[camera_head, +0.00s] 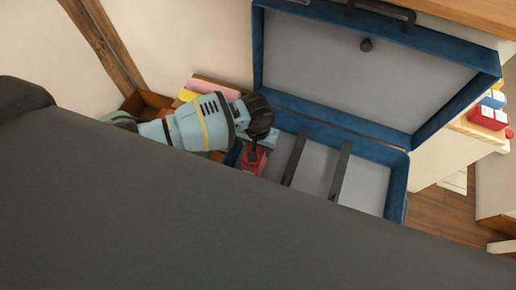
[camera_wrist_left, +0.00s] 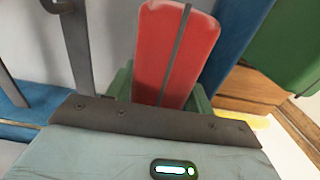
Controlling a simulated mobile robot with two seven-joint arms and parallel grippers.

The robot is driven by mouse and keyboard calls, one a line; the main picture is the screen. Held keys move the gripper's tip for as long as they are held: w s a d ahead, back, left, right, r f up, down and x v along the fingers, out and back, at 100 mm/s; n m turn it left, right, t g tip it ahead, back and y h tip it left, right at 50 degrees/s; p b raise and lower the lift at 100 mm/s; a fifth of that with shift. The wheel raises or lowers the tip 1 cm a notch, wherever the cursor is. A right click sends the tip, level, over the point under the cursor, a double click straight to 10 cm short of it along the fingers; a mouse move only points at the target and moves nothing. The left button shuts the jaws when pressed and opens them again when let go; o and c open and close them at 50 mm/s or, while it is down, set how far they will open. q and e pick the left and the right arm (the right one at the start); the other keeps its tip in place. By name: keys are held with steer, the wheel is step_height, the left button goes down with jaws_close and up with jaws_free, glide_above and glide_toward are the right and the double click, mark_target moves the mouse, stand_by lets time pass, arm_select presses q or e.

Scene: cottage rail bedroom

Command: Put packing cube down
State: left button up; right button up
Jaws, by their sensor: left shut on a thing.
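The red packing cube (camera_head: 250,161) is in my left gripper (camera_head: 256,152), at the left end of the open blue suitcase (camera_head: 396,190). In the left wrist view the red cube (camera_wrist_left: 160,52), with a dark strip along it, stands out beyond the gripper between two green finger parts. The suitcase's blue wall (camera_wrist_left: 232,50) is just right of it there. The gripper is shut on the cube. Whether the cube touches the suitcase floor cannot be told. My right gripper is not in view.
The raised suitcase lid (camera_head: 365,70) stands behind. Two dark straps (camera_head: 296,157) cross the grey interior, whose right part is bare. Pink and yellow items (camera_head: 213,87) lie left of the suitcase. Red and blue items (camera_head: 488,116) sit on a surface at right. My dark body hides the foreground.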

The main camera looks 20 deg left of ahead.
arm_select(q)
steer(key=shift+f, duration=0.85)
steer(key=shift+f, duration=0.2)
steer(key=o, duration=1.2)
step_height(320, 180, up, 12)
steer(key=shift+f+p, duration=0.25)
steer(key=shift+p, duration=0.9)
steer(key=shift+r, duration=0.4)
